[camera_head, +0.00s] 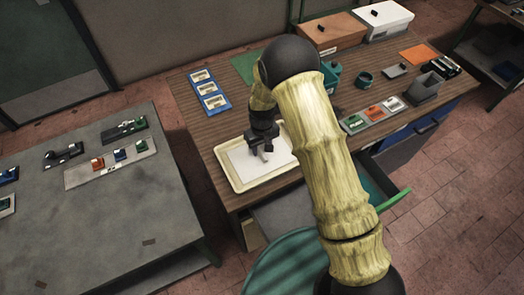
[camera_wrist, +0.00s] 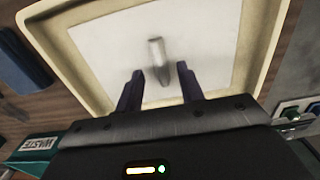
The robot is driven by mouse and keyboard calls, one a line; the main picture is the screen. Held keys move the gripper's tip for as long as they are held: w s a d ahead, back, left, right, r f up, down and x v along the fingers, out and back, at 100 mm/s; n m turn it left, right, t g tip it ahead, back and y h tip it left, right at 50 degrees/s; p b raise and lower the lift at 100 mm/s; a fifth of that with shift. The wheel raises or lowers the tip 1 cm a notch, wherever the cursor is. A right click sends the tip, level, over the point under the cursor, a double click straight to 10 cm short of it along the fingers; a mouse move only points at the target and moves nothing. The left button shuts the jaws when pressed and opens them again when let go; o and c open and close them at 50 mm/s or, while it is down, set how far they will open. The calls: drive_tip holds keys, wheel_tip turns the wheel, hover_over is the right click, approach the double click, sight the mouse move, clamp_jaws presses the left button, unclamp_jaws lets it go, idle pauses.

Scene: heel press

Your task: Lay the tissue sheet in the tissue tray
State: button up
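The tissue tray (camera_head: 236,183) is a shallow cream tray on the brown workbench; its rim also shows in the wrist view (camera_wrist: 262,40). The white tissue sheet (camera_head: 243,168) lies flat inside the tray, within its rim, and fills most of the wrist view (camera_wrist: 100,50). A small grey peg-like handle (camera_wrist: 156,50) stands out from the sheet near its middle. My gripper (camera_head: 265,152) is over the sheet, pointing down. In the wrist view its two dark fingers (camera_wrist: 159,70) are apart, one on each side of the handle, with gaps visible on both sides.
A blue holder with several cards (camera_head: 210,92) lies behind the tray. A drawer (camera_head: 285,214) stands open below the bench front. A green bin labelled WASTE (camera_wrist: 38,144) shows at the wrist view's lower left. A grey table (camera_head: 100,225) stands to the left.

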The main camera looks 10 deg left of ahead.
sight(262, 153)
wheel_tip(262, 153, up, 10)
drive_tip(key=b, duration=0.3)
drive_tip(key=shift+f, duration=0.25)
drive_tip(key=shift+d, duration=0.1)
idle(0.4)
drive_tip(key=s+d+r+m+t, duration=0.1)
drive_tip(key=s+d+r+m, duration=0.2)
drive_tip(key=d, duration=0.5)
drive_tip(key=s+d+r+m, duration=0.1)
drive_tip(key=s+d+r, duration=0.1)
drive_tip(key=d+r, duration=0.4)
drive_tip(key=s+d+r+m+t, duration=0.1)
drive_tip(key=s+d+r+m, duration=0.1)
drive_tip(key=s+d, duration=0.8)
drive_tip(key=shift+s+d+m+t, duration=0.15)
drive_tip(key=shift+s+m+t, duration=0.15)
drive_tip(key=shift+m, duration=0.4)
